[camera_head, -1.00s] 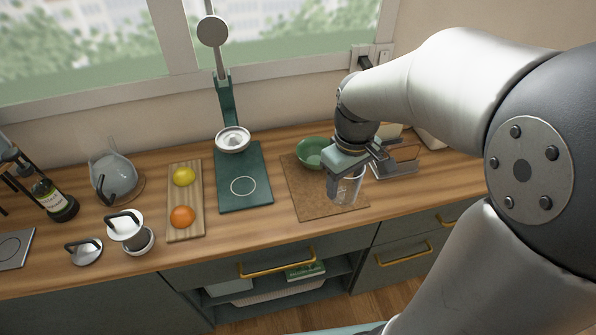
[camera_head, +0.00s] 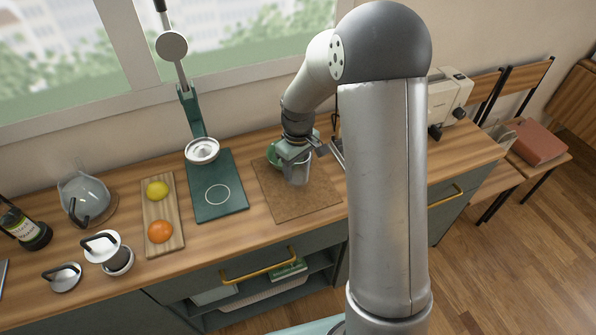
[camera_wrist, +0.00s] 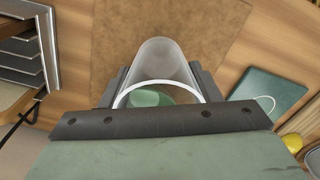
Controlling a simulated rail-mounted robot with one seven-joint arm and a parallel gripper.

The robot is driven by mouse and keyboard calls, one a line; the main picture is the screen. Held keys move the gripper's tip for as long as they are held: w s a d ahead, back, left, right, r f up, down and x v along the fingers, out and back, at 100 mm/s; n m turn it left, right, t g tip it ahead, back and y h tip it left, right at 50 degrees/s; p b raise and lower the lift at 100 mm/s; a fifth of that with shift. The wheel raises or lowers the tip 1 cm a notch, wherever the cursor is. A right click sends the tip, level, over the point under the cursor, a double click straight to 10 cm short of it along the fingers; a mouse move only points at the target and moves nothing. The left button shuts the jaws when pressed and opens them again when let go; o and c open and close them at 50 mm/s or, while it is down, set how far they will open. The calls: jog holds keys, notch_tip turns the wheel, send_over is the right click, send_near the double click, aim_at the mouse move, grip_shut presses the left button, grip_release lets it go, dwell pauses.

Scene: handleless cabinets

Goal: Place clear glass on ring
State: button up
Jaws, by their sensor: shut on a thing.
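The clear glass (camera_head: 298,175) is held upright between the fingers of my gripper (camera_head: 295,155). It is over the brown mat (camera_head: 290,205); whether its base touches the mat is hard to tell. In the wrist view the glass (camera_wrist: 165,62) sits between both fingers of my gripper (camera_wrist: 160,85), its rim facing the camera. The white ring (camera_head: 217,195) is marked on the dark green base (camera_head: 232,175) of the lever press, left of the glass and apart from it. Part of the ring (camera_wrist: 266,103) shows at the right of the wrist view.
The press's round metal cup (camera_head: 202,150) overhangs the back of its base. A board with a lemon (camera_head: 157,191) and an orange (camera_head: 160,231) lies to the left. A toaster (camera_head: 450,100) stands at right.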

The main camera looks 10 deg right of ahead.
aim_at(298, 173)
jog(key=shift+f, duration=1.6)
jog(key=o, duration=1.1)
notch_tip(298, 173, up, 12)
jog(key=f, duration=0.1)
jog(key=s+r+m, duration=0.2)
jog(key=s, duration=0.7)
jog(key=s+r+m, duration=0.2)
jog(key=s+r, duration=0.1)
jog(key=s, duration=0.6)
jog(key=shift+s+a+b, duration=0.2)
jog(key=shift+s+b, duration=0.1)
jog(key=shift+b, duration=0.05)
jog(key=shift+o, duration=0.5)
jog(key=s+f+m, duration=0.1)
jog(key=s, duration=0.6)
jog(key=shift+f+m, duration=0.15)
jog(key=shift+m, duration=0.25)
